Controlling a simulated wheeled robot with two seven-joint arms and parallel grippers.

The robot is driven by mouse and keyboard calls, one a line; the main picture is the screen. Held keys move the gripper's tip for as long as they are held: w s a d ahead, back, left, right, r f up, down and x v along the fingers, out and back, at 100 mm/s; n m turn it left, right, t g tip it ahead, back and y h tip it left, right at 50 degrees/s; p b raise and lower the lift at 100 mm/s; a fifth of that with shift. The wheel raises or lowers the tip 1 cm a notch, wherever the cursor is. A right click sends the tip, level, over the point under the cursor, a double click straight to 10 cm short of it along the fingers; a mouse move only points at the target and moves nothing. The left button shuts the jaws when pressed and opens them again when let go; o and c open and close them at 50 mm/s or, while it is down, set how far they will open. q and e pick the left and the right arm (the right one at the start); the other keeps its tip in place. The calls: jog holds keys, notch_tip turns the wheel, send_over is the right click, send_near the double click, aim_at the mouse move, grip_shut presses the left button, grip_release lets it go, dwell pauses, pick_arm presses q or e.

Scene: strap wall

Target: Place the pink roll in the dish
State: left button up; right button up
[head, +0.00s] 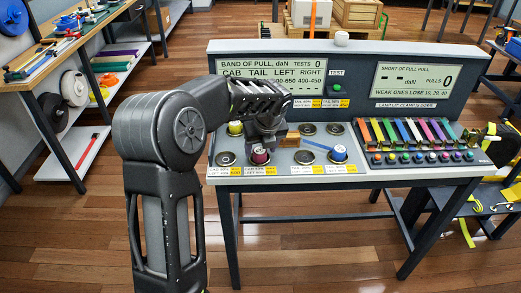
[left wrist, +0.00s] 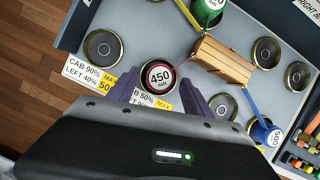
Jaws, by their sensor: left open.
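The pink roll (head: 260,156) stands upright in the front row of the grey bench top. In the left wrist view the pink roll (left wrist: 160,76) shows a white "450" label, and a thin pink strap runs from it towards a wooden block. Several round dark dishes lie on the bench, such as the empty front-left dish (head: 226,158), also in the left wrist view (left wrist: 103,45). My right gripper is out of view.
A green roll (left wrist: 208,8) and a blue roll (left wrist: 262,132) stand nearby, with straps to the wooden block (left wrist: 222,62). Coloured straps on a rack (head: 410,132) fill the bench's right side. The display panel (head: 345,75) stands behind.

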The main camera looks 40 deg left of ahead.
pick_arm(q)
jog(key=v, duration=1.1)
jog(key=shift+d, duration=0.1)
